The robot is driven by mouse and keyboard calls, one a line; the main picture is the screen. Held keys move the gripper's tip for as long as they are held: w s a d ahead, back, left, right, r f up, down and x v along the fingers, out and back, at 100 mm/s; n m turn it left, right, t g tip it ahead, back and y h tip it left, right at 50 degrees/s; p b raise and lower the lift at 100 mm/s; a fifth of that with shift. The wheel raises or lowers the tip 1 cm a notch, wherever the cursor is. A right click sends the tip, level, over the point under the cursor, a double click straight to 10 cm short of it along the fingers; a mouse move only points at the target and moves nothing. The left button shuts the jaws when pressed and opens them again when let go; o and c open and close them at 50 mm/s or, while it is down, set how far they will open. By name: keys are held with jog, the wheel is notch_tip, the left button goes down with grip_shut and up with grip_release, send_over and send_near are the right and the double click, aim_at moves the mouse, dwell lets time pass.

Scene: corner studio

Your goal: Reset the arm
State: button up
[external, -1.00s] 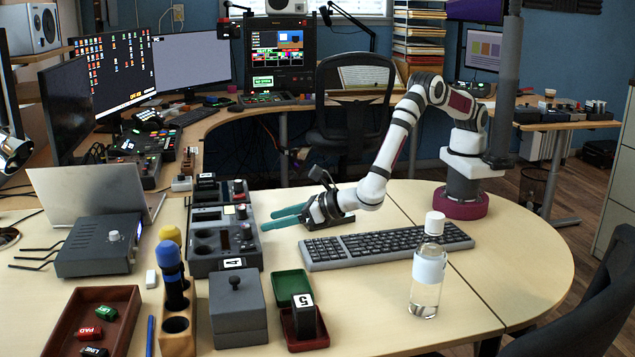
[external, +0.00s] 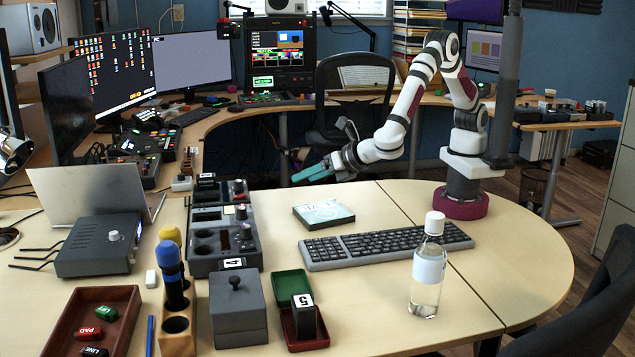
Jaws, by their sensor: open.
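My gripper (external: 314,171) has teal fingers and is open and empty. It is raised above the back part of the table (external: 530,262), pointing left, behind a small flat box with a pale teal top (external: 323,213). The box lies on the table behind the keyboard (external: 386,246), apart from the gripper. My arm bends up from its base at the right back of the table.
A clear bottle with a white cap (external: 428,272) stands upright in front of the keyboard. A dark grey panel with round wells (external: 222,240), a grey lidded box (external: 237,310), a wooden holder (external: 177,334) and a red-brown tray (external: 128,300) stand on the left. A chair (external: 585,315) is at the right front.

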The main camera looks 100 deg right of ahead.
jog(key=s+d+r+m+g+y, duration=0.1)
jog(key=s+d+r+m+g, duration=0.2)
jog(key=s+d+m, duration=0.35)
jog(key=s+d+r+m+g, duration=0.2)
jog(key=s+d+m+g, duration=0.1)
jog(key=s+d+m, duration=0.35)
jog(key=s+a+m+g+y, duration=0.1)
jog(key=s+a+m+y, duration=0.2)
jog(key=s+m, duration=0.5)
jog(key=s+a+m+g+y, duration=0.1)
jog(key=s+m+y, duration=0.5)
jog(key=s, duration=0.9)
jog(key=shift+a+r+m+g, duration=0.3)
jog(key=shift+a+m, duration=0.6)
jog(key=shift+m, duration=0.2)
jog(key=shift+w, duration=0.1)
